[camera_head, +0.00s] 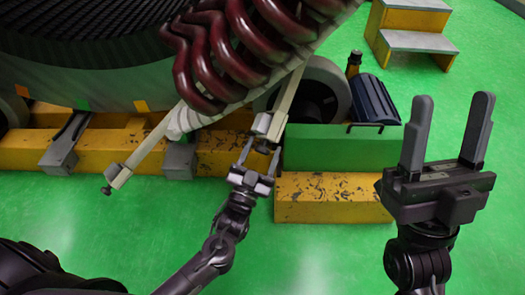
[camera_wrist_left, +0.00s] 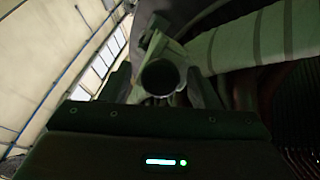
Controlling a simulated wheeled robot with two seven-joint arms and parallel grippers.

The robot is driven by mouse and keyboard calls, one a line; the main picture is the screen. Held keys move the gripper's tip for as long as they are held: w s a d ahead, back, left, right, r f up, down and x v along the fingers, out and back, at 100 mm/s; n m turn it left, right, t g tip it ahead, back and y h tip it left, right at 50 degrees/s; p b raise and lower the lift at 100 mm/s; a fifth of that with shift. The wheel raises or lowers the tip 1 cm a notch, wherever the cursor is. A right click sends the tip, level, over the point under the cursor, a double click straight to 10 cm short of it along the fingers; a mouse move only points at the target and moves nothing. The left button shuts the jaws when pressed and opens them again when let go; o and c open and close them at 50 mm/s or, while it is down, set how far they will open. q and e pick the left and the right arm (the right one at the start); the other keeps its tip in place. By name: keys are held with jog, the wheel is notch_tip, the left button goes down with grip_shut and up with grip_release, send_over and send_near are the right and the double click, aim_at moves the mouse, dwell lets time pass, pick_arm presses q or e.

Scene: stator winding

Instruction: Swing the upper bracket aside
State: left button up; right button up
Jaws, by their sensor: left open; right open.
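Two pale bracket bars stick out from under the dark red coils. The right, higher-ending bracket bar (camera_head: 287,100) slants down to a block with a dark knob at its end. The left bracket bar (camera_head: 150,150) slants down left to a similar end. My left gripper (camera_head: 261,143) is open, its fingers on either side of the right bar's end. In the left wrist view, a dark round knob (camera_wrist_left: 160,77) sits between the open fingers; contact cannot be told. My right gripper (camera_head: 449,130) is open and empty, upright at the right, away from the brackets.
The dark red coils (camera_head: 235,50) hang just above the brackets on the big stator. A yellow base beam (camera_head: 215,150) and a green block (camera_head: 335,147) lie behind my left gripper. Yellow steps (camera_head: 412,35) stand at the back right. Green floor is clear in front.

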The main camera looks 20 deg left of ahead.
pick_arm(q)
jog(key=shift+w+r, duration=0.1)
jog(key=shift+w, duration=0.1)
jog(key=c, duration=1.1)
jog(key=shift+r, duration=0.1)
grip_shut()
